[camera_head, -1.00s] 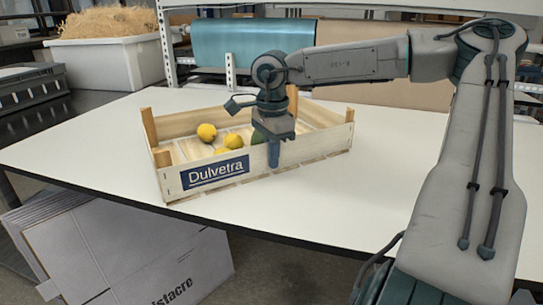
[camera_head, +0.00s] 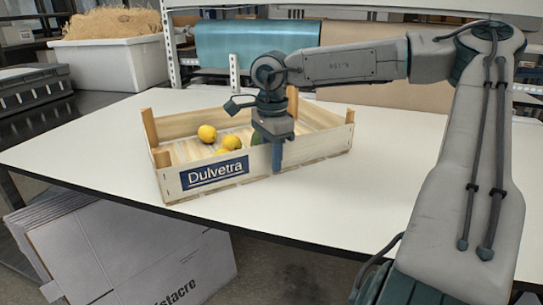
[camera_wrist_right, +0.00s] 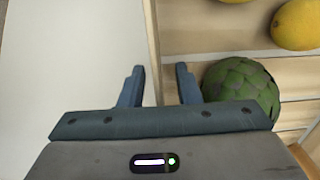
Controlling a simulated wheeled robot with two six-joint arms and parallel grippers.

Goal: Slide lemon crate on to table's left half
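The lemon crate (camera_head: 315,145) is a pale wooden box with a blue "Dulvetra" label, standing on the white table (camera_head: 110,135) near its front edge, slightly askew. Yellow lemons (camera_head: 207,132) lie in its left part. A green artichoke (camera_wrist_right: 240,88) lies inside, close to the front wall. My right gripper (camera_wrist_right: 158,80) is open and points down over the crate's front wall. One finger is outside the wall and one inside, with gaps beside the wall in the wrist view. In the head view the inner finger is hidden. My left gripper is not in view.
The table is bare to the left and right of the crate. A white bin of straw (camera_head: 110,60) and a dark grey crate (camera_head: 35,92) stand beyond the table's left. Rolls of material (camera_head: 250,42) are behind it. Cardboard boxes (camera_head: 125,255) stand below the front edge.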

